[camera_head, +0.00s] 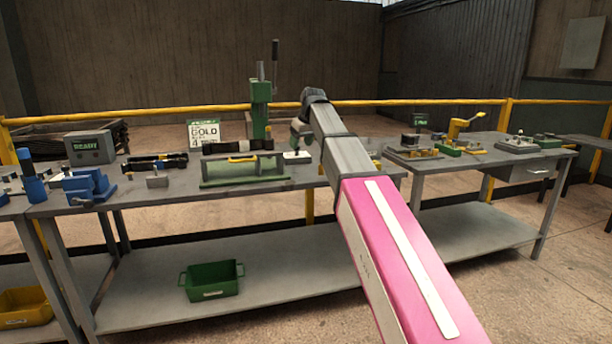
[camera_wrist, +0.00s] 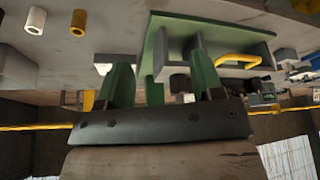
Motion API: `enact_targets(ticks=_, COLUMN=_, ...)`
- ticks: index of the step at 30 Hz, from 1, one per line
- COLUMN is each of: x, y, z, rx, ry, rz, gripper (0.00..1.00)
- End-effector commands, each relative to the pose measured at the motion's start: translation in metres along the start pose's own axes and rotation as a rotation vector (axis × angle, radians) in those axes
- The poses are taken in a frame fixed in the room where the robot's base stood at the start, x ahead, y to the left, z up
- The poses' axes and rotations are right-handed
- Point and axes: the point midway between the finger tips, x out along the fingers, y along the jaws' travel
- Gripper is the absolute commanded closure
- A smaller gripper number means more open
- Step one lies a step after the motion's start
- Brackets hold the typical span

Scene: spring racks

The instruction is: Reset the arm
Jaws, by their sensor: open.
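My arm reaches out over the middle bench in the head view. My pink and grey links rise from the lower right, and the wrist bends down near the green press. My gripper (camera_wrist: 162,82) shows in the wrist view as two green fingers on a dark mount. The fingers stand well apart and I see nothing held between them. A green fixture with a yellow handle (camera_wrist: 238,62) lies beyond the fingertips. The same green fixture (camera_head: 243,181) shows on the bench in the head view, left of my wrist. The fingertips are hard to make out in the head view.
A green upright press (camera_head: 260,92) stands behind the fixture, close to my wrist. A GOLD sign (camera_head: 203,134), a grey READY box (camera_head: 91,147) and blue clamps (camera_head: 88,186) stand to the left. A yellow rail (camera_head: 160,112) runs behind. A green bin (camera_head: 211,281) sits on the lower shelf.

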Motion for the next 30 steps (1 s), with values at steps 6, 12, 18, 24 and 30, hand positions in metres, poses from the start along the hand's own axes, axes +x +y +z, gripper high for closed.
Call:
enact_targets(ticks=6, x=0.02, y=0.004, z=0.019, rx=0.029, ry=-0.015, rz=0.003, gripper=0.39)
enact_targets(ticks=12, x=0.042, y=0.009, z=0.041, rx=0.063, ry=-0.032, rz=0.009, gripper=0.39)
enact_targets(ticks=18, x=0.076, y=0.014, z=0.078, rx=0.115, ry=-0.061, rz=0.015, gripper=0.39)
enact_targets(ticks=24, x=0.124, y=0.019, z=0.139, rx=0.199, ry=-0.106, rz=0.028, gripper=0.39)
enact_targets(ticks=30, x=0.179, y=0.02, z=0.22, rx=0.308, ry=-0.163, rz=0.048, gripper=0.39)
